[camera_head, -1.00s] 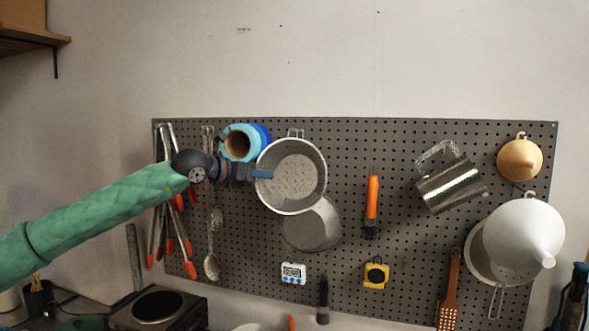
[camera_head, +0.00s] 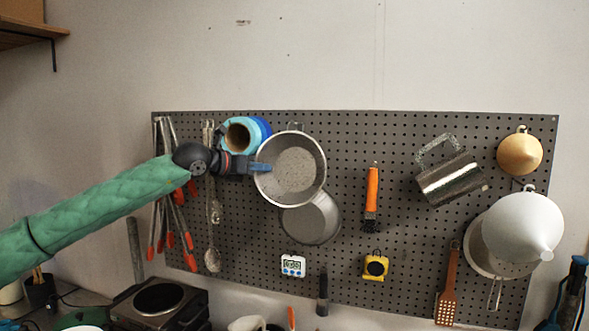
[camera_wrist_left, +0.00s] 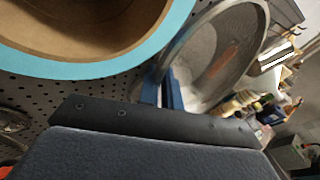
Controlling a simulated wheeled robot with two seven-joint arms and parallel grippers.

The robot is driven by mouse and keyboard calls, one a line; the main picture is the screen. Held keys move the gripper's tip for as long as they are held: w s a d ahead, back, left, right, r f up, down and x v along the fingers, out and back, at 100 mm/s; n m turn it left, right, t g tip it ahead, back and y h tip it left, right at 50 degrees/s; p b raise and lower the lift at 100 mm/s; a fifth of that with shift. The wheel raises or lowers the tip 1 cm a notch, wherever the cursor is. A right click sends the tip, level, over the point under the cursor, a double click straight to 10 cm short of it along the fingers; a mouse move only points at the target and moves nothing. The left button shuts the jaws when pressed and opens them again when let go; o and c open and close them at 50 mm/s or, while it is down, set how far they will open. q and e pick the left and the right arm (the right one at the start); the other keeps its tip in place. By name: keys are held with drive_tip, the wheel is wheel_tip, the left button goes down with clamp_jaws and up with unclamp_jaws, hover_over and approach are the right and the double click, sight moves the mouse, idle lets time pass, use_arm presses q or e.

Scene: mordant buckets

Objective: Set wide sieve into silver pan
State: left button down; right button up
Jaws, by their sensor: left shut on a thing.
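The wide sieve (camera_head: 297,170), a round metal bowl with a mesh bottom and a wire loop on top, is in front of the pegboard. My left gripper (camera_head: 262,168) is shut on its left rim. In the left wrist view the sieve (camera_wrist_left: 222,55) shows at the upper right, with the blue fingers (camera_wrist_left: 170,92) at its rim. I cannot tell whether the sieve still touches its peg. I cannot make out a silver pan in either view. My right gripper is not in view.
A smaller grey strainer (camera_head: 312,220) hangs partly behind the sieve. Tape rolls (camera_head: 237,134) hang just above my gripper, tongs (camera_head: 165,225) to the left. A timer (camera_head: 293,265), a yellow tape measure (camera_head: 375,266) and a metal jug (camera_head: 450,178) hang around. A hot plate (camera_head: 158,300) stands below.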

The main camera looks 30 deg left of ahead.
use_arm(q)
drive_tip(key=shift+r, duration=0.35)
drive_tip(key=shift+r, duration=0.35)
